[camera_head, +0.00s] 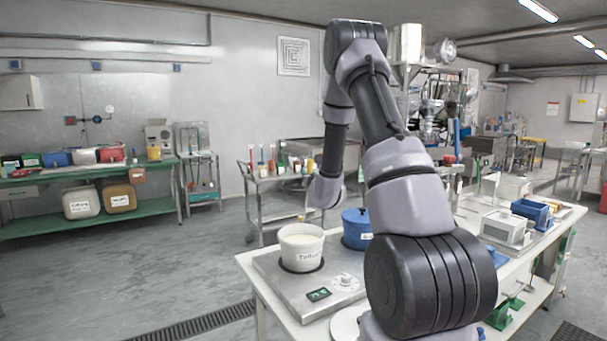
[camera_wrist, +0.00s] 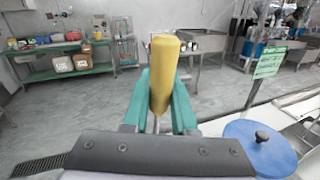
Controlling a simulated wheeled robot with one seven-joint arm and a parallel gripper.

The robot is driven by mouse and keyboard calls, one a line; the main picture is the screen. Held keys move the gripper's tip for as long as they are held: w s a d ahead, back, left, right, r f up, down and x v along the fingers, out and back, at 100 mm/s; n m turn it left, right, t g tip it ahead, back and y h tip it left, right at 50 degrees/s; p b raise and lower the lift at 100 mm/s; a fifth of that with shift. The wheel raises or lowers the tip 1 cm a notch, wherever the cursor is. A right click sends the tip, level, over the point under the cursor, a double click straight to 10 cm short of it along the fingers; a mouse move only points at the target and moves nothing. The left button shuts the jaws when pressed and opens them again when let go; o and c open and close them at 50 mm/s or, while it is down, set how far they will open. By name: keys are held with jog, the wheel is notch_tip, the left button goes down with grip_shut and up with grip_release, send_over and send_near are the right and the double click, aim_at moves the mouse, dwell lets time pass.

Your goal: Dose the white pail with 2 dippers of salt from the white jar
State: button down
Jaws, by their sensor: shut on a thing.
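I cannot make out a separate white jar in either view.
A blue lidded pot (camera_head: 356,229) stands right of the pail; its lid (camera_wrist: 258,148) shows lower right in the wrist view. The steel scale (camera_head: 335,293) has a small display and knob. A green sign (camera_wrist: 269,62) stands on a post. A cart (camera_head: 272,192) with several bottles is behind.

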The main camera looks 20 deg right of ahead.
jog(key=s+d+f+m+t+h, duration=0.1)
jog(key=s+d+f+m+h, duration=0.2)
jog(key=d+f+m, duration=0.8)
jog(key=shift+s+d+f+m+t, duration=0.3)
jog(key=shift+s+d+m, duration=0.5)
jog(key=shift+m, duration=1.2)
jog(key=shift+s+a+r, duration=0.1)
